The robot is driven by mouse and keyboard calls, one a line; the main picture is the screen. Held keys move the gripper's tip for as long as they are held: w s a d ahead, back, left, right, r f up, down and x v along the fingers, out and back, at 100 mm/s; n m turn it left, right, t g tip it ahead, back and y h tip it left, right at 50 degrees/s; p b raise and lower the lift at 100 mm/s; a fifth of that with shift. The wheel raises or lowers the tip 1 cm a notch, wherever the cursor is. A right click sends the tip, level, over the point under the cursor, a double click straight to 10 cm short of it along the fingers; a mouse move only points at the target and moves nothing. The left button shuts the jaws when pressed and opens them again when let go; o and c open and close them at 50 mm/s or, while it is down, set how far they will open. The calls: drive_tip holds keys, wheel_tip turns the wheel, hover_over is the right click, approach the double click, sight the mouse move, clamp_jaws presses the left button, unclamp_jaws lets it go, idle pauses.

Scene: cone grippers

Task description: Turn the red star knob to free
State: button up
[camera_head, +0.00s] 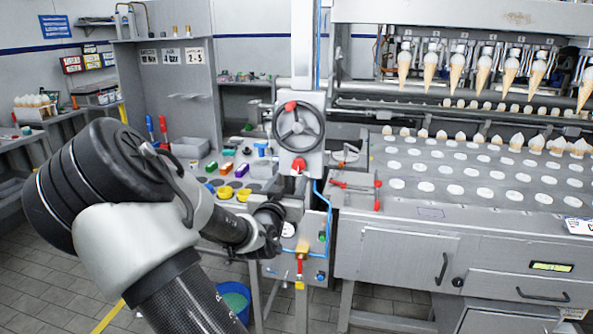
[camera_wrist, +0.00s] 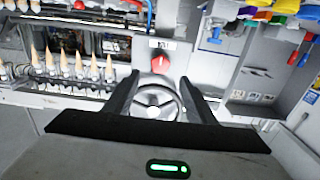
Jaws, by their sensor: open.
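The red star knob (camera_head: 299,164) sits on the grey panel just below a handwheel in the head view. In the wrist view, which is upside down, the red knob (camera_wrist: 160,61) shows beyond my fingertips, with a small label plate beside it. Its marked setting is too small to read. My gripper (camera_wrist: 160,80) is open and empty, its two dark fingers framing the handwheel and pointing toward the knob. I cannot tell how far the fingertips are from the panel. In the head view my wrist is below and left of the knob.
The spoked handwheel (camera_head: 298,127) with a red grip stands out just above the knob. A red valve lever (camera_head: 300,265) and blue tubing are lower on the stand. A machine with cones (camera_head: 456,72) fills the right. A bench with coloured blocks lies left of the panel.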

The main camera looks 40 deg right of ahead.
sight(298, 166)
drive_tip(key=x, duration=0.9)
drive_tip(key=shift+w, duration=0.15)
drive_tip(key=c, duration=1)
drive_tip(key=shift+c, duration=0.2)
